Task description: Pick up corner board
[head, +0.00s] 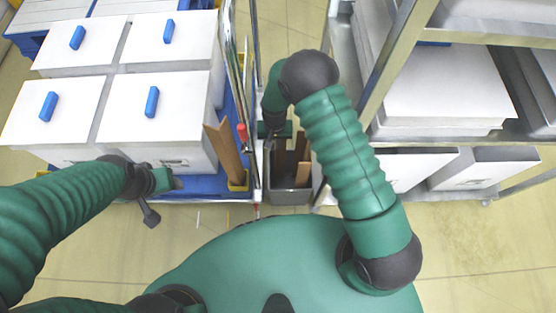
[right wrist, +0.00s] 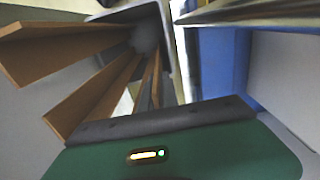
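Several brown corner boards (head: 302,174) stand in a grey bin (head: 290,196) between the cart and the shelf rack. In the right wrist view, brown boards (right wrist: 95,95) lean out of the grey bin (right wrist: 130,12) at different angles. My right gripper (head: 276,131) is over the bin's far side, close to the boards; its fingers are not clear, and I cannot tell if it touches one.
White boxes (head: 155,112) with blue handles sit on a blue base (head: 205,186) at left. A metal post (head: 238,75) rises beside them. A metal shelf rack (head: 398,62) with white boxes stands at right. Open floor (head: 480,240) lies at lower right.

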